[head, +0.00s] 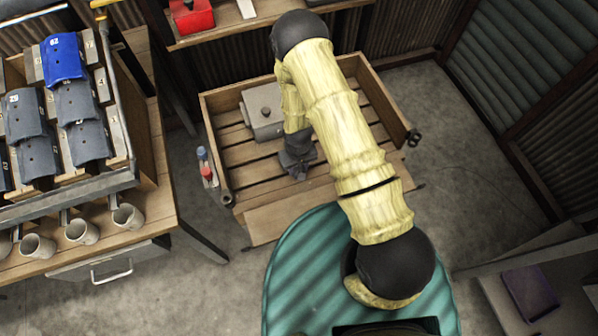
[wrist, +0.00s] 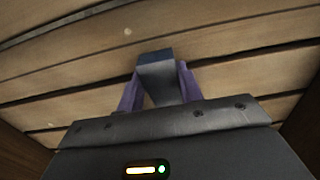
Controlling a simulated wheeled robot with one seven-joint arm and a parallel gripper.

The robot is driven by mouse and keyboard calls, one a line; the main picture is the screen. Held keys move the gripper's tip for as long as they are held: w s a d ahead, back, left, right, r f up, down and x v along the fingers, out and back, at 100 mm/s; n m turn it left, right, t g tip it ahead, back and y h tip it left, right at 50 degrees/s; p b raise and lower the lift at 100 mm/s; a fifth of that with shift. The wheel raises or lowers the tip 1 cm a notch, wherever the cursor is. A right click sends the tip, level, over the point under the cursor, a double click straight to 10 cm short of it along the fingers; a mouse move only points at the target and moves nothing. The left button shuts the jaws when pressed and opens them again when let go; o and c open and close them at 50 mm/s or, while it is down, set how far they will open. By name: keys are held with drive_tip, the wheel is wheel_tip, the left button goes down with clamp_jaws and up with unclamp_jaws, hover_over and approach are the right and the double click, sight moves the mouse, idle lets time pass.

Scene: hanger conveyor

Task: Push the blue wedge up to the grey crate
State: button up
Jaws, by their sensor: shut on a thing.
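My gripper (head: 298,168) is low over a slatted wooden tray-like surface in the head view. In the wrist view its two purplish fingers (wrist: 160,78) are shut on a dark blue-grey block (wrist: 158,62), which looks like the blue wedge. Slats lie behind the block; whether it touches them I cannot tell. In the head view the wedge cannot be made out at my dark gripper. A grey box with a round dark knob (head: 263,108), perhaps the grey crate, stands on the slats up and left of my gripper, partly behind my arm. It is not in the wrist view.
The slatted surface has raised wooden sides (head: 384,98). Small bottles (head: 205,165) stand at its left side. A rack with grey and blue numbered pieces (head: 64,60) and several mugs (head: 82,232) are at left. Bare slats lie around my gripper.

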drive_tip(key=shift+w+a+b, duration=0.2)
drive_tip(key=shift+w, duration=0.5)
drive_tip(key=shift+w+a+b, duration=0.15)
drive_tip(key=shift+w, duration=0.55)
drive_tip(key=shift+w+a, duration=0.1)
drive_tip(key=shift+w, duration=0.2)
drive_tip(key=shift+w+a+b, duration=0.2)
drive_tip(key=shift+w+b, duration=0.1)
drive_tip(key=shift+w, duration=0.45)
drive_tip(key=shift+w+a+b, duration=0.25)
drive_tip(key=shift+w+b, duration=0.1)
drive_tip(key=shift+w, duration=0.45)
drive_tip(key=shift+w+a+b, duration=0.2)
drive_tip(key=shift+w+b, duration=0.1)
drive_tip(key=shift+w, duration=0.45)
drive_tip(key=o, duration=0.9)
drive_tip(key=shift+r, duration=0.1)
wheel_tip(320, 180, up, 17)
